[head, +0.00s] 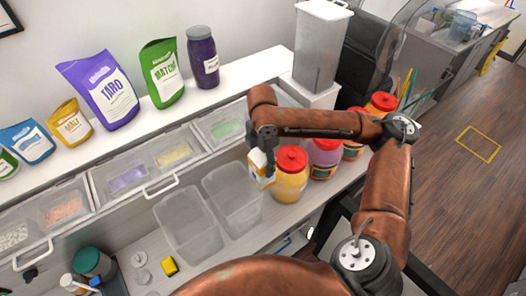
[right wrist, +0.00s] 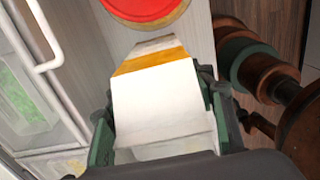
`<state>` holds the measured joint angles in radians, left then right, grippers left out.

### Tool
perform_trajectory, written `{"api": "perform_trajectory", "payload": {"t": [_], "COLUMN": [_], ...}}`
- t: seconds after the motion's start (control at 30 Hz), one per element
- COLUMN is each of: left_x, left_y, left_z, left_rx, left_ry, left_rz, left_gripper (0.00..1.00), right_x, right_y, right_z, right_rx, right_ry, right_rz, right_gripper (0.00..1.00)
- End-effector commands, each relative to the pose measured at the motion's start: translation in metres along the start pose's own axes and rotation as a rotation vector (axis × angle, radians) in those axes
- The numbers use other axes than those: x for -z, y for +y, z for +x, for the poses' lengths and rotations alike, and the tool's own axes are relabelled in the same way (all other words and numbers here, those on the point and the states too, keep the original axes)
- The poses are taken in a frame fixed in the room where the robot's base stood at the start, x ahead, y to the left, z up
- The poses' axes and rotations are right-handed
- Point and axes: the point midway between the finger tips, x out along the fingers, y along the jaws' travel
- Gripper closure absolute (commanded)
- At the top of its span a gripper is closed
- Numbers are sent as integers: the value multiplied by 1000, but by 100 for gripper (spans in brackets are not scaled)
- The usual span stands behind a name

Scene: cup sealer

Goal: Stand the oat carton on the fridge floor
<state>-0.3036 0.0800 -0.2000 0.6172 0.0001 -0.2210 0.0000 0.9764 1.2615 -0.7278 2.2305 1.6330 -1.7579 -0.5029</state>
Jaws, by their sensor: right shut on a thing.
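The oat carton (head: 261,180) is a small white box with a yellow-orange band. It hangs above the counter, just left of a red-lidded jar. My right gripper (head: 263,150) is shut on it, with the arm reaching in from the right. In the right wrist view the carton (right wrist: 155,100) sits between the two green-padded fingers (right wrist: 158,135), its white face toward the camera and its banded end pointing away. My left gripper is not in view. I cannot make out the fridge or its floor in either view.
Red-lidded jars (head: 291,183) stand in a row right of the carton. Clear empty bins (head: 188,222) lie to its left, with lidded topping trays (head: 127,178) behind. Pouches (head: 101,92) line the back shelf. Open wooden floor (head: 465,185) lies at the right.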

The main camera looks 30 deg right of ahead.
Motion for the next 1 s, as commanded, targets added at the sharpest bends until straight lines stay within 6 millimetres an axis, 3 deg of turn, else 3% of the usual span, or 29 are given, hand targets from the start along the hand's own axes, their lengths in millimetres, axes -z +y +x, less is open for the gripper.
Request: {"api": "perform_trajectory", "payload": {"t": [0.2, 0.5, 1.0], "left_x": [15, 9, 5], "left_y": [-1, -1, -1], "left_z": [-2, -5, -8], "left_rx": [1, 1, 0], "left_ry": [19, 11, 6], "left_rz": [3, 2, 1], "left_gripper": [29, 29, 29], "right_x": [0, 0, 0], "right_y": [0, 0, 1], "right_z": [47, 106, 147], "right_rx": [1, -3, -3], "right_ry": [1, 1, 1], "right_rz": [0, 0, 0], "right_gripper": [100, 100, 100]}}
